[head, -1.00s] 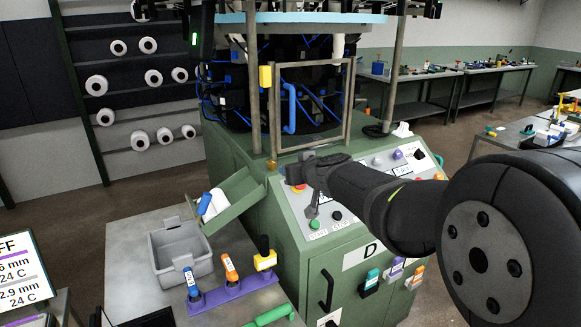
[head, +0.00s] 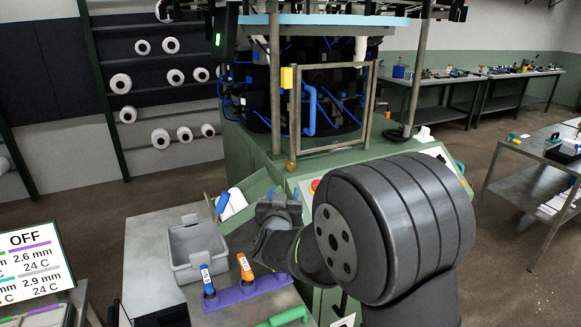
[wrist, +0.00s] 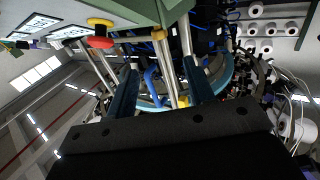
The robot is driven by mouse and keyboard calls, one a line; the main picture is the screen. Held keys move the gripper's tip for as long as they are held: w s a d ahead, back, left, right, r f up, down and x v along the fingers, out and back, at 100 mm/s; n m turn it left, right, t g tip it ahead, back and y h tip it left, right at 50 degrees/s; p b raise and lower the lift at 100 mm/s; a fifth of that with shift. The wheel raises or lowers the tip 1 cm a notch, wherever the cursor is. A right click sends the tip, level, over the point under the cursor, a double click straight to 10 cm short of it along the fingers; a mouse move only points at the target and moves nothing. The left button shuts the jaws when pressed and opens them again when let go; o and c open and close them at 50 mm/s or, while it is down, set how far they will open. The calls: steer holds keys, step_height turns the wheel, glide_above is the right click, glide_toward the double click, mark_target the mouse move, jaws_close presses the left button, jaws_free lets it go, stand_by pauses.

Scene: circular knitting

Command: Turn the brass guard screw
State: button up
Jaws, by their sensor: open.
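The brass guard screw (head: 291,167) is a small brass knob at the lower left corner of the metal-framed guard (head: 334,152) on the green machine. In the wrist view, which looks upside down, a brass piece (wrist: 158,34) that appears to be it shows above and between the fingers. My gripper (head: 278,204) is in front of the machine, below the screw and apart from it. Its two dark blue fingers are spread and empty in the wrist view (wrist: 162,88). A yellow block (head: 288,78) sits at the guard's upper left.
A grey bin (head: 195,258) and a purple rack (head: 228,293) with blue and orange tools stand on the table at left. A green tray (head: 250,195) with a white cone is close beside my gripper. A red stop button (wrist: 100,42) sticks out near the screw.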

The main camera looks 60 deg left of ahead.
mark_target(289, 168)
steer(key=x, duration=1.6)
steer(key=shift+w+a, duration=0.15)
steer(key=shift+w, duration=0.05)
steer(key=shift+c, duration=0.2)
steer(key=c, duration=0.9)
steer(key=shift+r, duration=0.1)
steer(key=shift+m+t, duration=0.3)
steer(key=shift+t, duration=0.1)
steer(key=shift+t+h, duration=0.3)
steer(key=shift+h, duration=0.1)
steer(key=shift+r+m+t+h, duration=0.1)
steer(key=shift+m+t+h, duration=1.1)
steer(key=shift+m+t, duration=0.1)
steer(key=o, duration=0.9)
